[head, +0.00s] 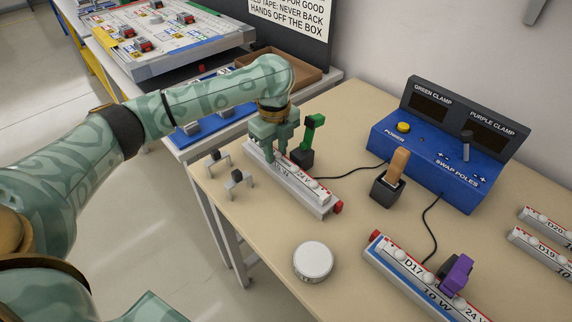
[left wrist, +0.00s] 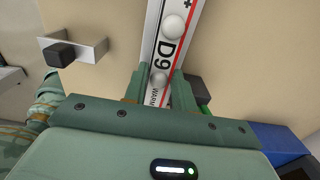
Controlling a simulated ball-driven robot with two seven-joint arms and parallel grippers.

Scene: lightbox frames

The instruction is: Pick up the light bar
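A white light bar (head: 302,188) with round lamps and a red end lies along a grey-white rail near the table's left side. In the left wrist view the bar (left wrist: 170,48) shows the label "D9". My left gripper (head: 272,150) reaches down over the bar's far half. In the left wrist view its fingers (left wrist: 159,88) lie against both sides of the bar, with no clear gap. A green clamp (head: 311,133) on a black base stands just right of the gripper. Whether the bar touches the rail is unclear. My right gripper is not in view.
A blue control box (head: 425,158) and wooden-handled lever (head: 396,166) stand at the back. A round white puck (head: 313,261) lies in front. Bar D17 (head: 405,272) carries a purple clamp (head: 457,274). Small grey brackets (head: 238,180) stand left. Cables cross the table.

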